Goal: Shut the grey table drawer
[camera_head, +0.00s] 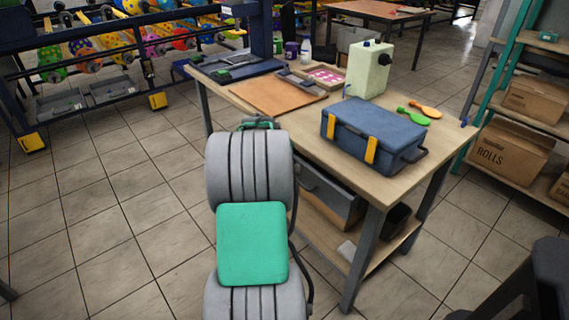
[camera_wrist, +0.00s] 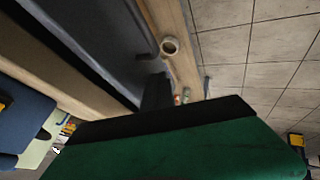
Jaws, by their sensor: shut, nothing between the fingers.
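The grey drawer (camera_head: 328,192) sits under the wooden tabletop (camera_head: 415,178) of the table, on the side facing me. My arm hides its left part, and I cannot tell how far it stands out. In the wrist view the drawer's grey panel (camera_wrist: 98,38) runs diagonally, with a dark gap between it and the table edge (camera_wrist: 62,72). A dark handle-like part (camera_wrist: 147,48) shows at its right side. My gripper (camera_wrist: 157,92) is shut and empty, close to the drawer panel; I cannot tell whether it touches. In the head view my arm hides the gripper.
A blue toolbox (camera_head: 373,132) stands on the tabletop above the drawer. A lower shelf (camera_head: 325,232) lies under it, with a tape roll (camera_wrist: 169,45) seen in the wrist view. Shelves with boxes (camera_head: 510,146) stand at right. Tiled floor (camera_head: 110,225) at left is clear.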

